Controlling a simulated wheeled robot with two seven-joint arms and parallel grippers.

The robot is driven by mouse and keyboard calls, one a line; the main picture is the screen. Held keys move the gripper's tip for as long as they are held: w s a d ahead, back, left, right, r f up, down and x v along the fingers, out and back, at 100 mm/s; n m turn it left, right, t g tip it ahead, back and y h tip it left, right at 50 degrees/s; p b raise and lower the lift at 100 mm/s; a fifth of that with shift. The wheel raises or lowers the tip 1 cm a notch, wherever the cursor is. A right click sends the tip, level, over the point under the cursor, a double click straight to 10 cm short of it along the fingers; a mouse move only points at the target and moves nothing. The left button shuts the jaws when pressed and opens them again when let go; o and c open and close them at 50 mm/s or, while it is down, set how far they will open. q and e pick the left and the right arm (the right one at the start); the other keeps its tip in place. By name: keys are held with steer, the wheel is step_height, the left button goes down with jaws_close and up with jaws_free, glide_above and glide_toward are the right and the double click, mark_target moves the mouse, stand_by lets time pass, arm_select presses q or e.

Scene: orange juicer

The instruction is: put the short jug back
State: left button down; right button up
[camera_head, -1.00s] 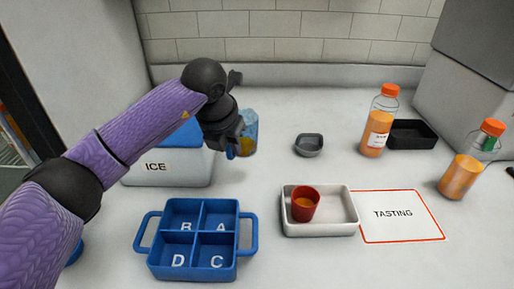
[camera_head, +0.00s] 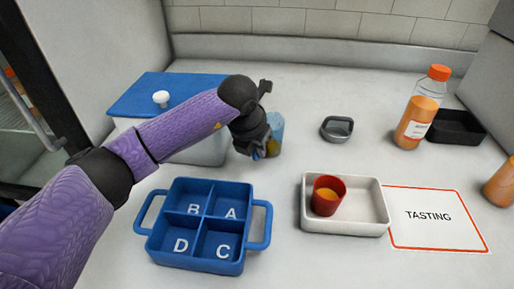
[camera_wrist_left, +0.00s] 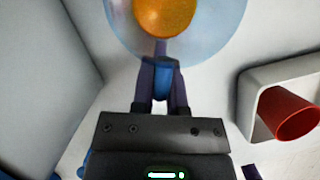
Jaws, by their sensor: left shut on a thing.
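A short clear bluish jug (camera_head: 276,128) with orange liquid in it is beside the ice box, partly hidden behind my left gripper (camera_head: 262,150). In the left wrist view the jug (camera_wrist_left: 222,30) shows from above, with a round orange pool inside. There my left gripper (camera_wrist_left: 161,85) is shut on its blue handle (camera_wrist_left: 162,72). I cannot tell whether the jug's base touches the counter. My right gripper is not in view.
A blue-lidded ice box (camera_head: 190,95) stands behind my left arm. A blue divided caddy (camera_head: 262,228) is in front. A white tray (camera_head: 375,212) holds a red cup (camera_head: 327,196). A grey dish (camera_head: 337,129), a bottle (camera_head: 417,115) and a black tray (camera_head: 458,127) are farther right.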

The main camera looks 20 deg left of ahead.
arm_select(q)
steer(key=c, duration=0.7)
jaws_free()
steer(key=shift+o, duration=0.2)
steer(key=shift+r, duration=0.3)
steer(key=p+v, duration=0.4)
steer(key=v, duration=0.7)
steer(key=shift+r+p, duration=0.25)
steer(key=shift+p, duration=0.05)
steer(key=shift+s, duration=0.15)
